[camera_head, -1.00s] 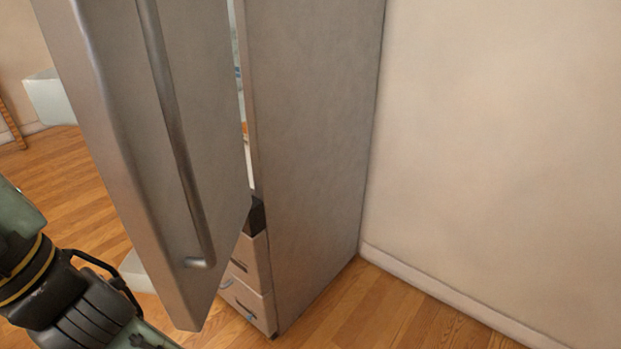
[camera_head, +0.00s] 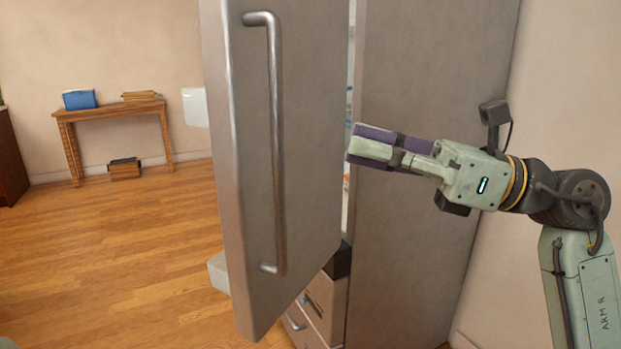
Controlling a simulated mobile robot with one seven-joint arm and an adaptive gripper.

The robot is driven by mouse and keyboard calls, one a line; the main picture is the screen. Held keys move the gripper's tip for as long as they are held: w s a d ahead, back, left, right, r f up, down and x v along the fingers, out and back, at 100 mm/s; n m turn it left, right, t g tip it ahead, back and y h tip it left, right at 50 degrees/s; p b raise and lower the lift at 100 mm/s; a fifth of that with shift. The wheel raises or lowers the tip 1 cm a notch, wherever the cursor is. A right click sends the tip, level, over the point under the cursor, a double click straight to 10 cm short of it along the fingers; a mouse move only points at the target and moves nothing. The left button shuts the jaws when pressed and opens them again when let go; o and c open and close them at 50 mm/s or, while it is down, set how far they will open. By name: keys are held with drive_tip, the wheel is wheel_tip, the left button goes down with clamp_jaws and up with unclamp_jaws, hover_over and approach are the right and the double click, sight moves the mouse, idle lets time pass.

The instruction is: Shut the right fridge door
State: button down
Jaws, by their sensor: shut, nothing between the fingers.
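The right fridge door (camera_head: 308,170) is a tall grey metal panel and stands open. Its long vertical bar handle (camera_head: 278,150) faces me. Beyond it is the grey side of the fridge body (camera_head: 415,210), with a narrow gap showing the interior and a few blurred items. My gripper (camera_head: 352,148) is shut and empty. It points left from the right side, in front of the fridge body and close to the door's right edge in the picture. I cannot tell whether it touches the door.
Drawers (camera_head: 322,305) show below the door. A wooden side table (camera_head: 110,112) with a blue box (camera_head: 79,99) stands at the far wall. The wooden floor (camera_head: 130,250) at left is clear. A plain wall (camera_head: 570,90) is close at right.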

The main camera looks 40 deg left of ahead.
drive_tip(key=w+d+f+m+t, duration=0.2)
drive_tip(key=w+d+f+t, duration=0.1)
drive_tip(key=w+f+t, duration=0.15)
drive_tip(key=p+x, duration=0.3)
drive_tip(key=x, duration=1)
drive_tip(key=shift+w+a+p, duration=0.15)
drive_tip(key=shift+a+p, duration=0.05)
drive_tip(key=shift+p, duration=0.15)
drive_tip(key=shift+r, duration=0.1)
